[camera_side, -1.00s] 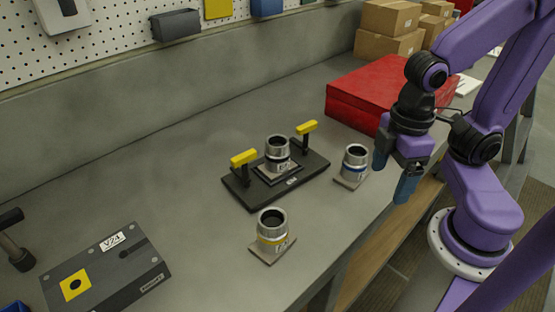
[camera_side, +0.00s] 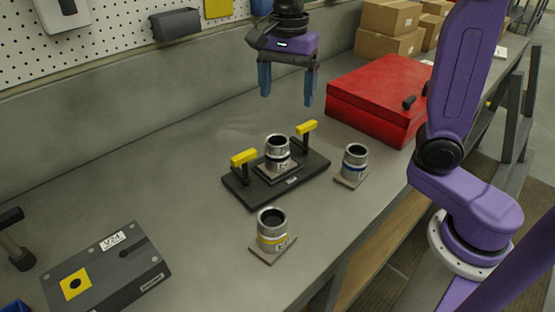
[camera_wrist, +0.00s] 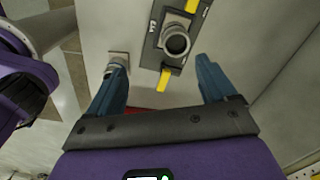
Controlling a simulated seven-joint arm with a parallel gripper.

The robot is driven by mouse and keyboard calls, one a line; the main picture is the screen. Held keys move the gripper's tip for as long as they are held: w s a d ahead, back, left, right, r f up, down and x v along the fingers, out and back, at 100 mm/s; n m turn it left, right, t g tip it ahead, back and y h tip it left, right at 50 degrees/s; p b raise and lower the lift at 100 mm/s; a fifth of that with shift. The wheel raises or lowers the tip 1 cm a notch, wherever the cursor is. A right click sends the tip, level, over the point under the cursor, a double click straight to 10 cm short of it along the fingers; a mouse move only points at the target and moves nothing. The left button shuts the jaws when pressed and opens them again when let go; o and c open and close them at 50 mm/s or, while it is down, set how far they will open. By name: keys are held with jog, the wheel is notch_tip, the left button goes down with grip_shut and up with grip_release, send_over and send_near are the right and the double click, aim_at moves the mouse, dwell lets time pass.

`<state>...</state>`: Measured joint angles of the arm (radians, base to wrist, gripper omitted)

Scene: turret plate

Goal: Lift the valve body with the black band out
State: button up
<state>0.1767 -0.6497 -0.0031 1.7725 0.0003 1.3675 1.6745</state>
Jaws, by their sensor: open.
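The valve body with the black band (camera_side: 277,151) is a silver cylinder standing upright in the middle of a dark turret plate (camera_side: 240,194), between two yellow-topped clamps (camera_side: 243,158) (camera_side: 307,127). It also shows from above in the wrist view (camera_wrist: 176,42). My gripper (camera_side: 287,96) is open and empty, pointing down, well above the bench and above and behind the plate in the side view. In the wrist view the valve body lies ahead, between and beyond the open fingers (camera_wrist: 160,76).
A valve body with a blue band (camera_side: 354,161) stands right of the plate, and one with a yellow band (camera_side: 271,230) stands in front. A red box (camera_side: 375,100) lies back right. A dark V24 fixture block (camera_side: 107,272) lies front left. The bench between is clear.

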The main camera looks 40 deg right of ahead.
jog(key=w+r+m, duration=0.2)
jog(key=w+m, duration=0.1)
jog(key=m, duration=0.2)
send_over(277, 141)
jog(key=s+a, duration=0.2)
jog(key=f, duration=1.1)
jog(key=shift+d+f, duration=0.2)
jog(key=shift+d, duration=0.05)
jog(key=shift+w+f, duration=0.15)
jog(key=shift+f, duration=2.85)
grip_shut()
